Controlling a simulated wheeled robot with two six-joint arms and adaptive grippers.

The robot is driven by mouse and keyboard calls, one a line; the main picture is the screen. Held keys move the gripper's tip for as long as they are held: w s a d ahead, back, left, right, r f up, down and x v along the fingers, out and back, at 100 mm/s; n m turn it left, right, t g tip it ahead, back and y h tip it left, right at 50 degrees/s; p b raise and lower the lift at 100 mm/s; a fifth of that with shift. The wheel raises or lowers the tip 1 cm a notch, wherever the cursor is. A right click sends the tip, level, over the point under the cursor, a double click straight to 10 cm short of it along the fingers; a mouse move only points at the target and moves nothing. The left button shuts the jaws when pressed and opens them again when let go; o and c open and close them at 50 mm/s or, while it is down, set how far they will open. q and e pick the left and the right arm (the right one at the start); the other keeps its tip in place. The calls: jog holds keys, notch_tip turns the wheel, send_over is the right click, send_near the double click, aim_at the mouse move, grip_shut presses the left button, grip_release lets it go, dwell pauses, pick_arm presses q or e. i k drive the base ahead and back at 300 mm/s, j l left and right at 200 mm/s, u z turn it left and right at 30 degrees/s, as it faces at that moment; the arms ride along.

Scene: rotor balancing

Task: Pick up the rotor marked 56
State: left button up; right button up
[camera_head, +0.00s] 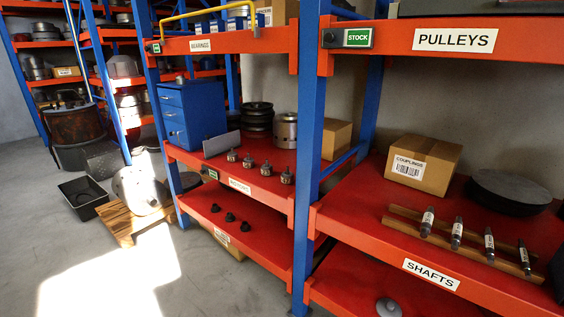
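Several small dark rotor-like parts stand in a row on the red middle shelf (215,160): a far-left one (232,156), a second (249,161), a third (267,168) and a near-right one (287,175). They carry small pale marks, but I cannot read any number, so I cannot tell which is marked 56. The white label (240,186) on the shelf's front edge is too blurred to read. Neither of my grippers is in view.
A blue drawer cabinet (191,112), a grey plate (221,143) and a metal cylinder (286,130) stand behind the row. A blue post (308,130) separates it from the shafts shelf (360,215) at right. A wooden pallet (125,222) stands on the floor at left.

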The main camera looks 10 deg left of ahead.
aim_at(249, 162)
jog(key=i+j+z, duration=0.2)
jog(key=j, duration=0.2)
jog(key=i+j+z, duration=0.2)
jog(key=j, duration=0.2)
jog(key=i+j+z, duration=0.15)
jog(key=j, duration=0.25)
jog(key=j+z, duration=0.2)
jog(key=j, duration=0.25)
jog(key=i+j+z, duration=0.2)
jog(key=j, duration=0.25)
jog(key=k, duration=0.05)
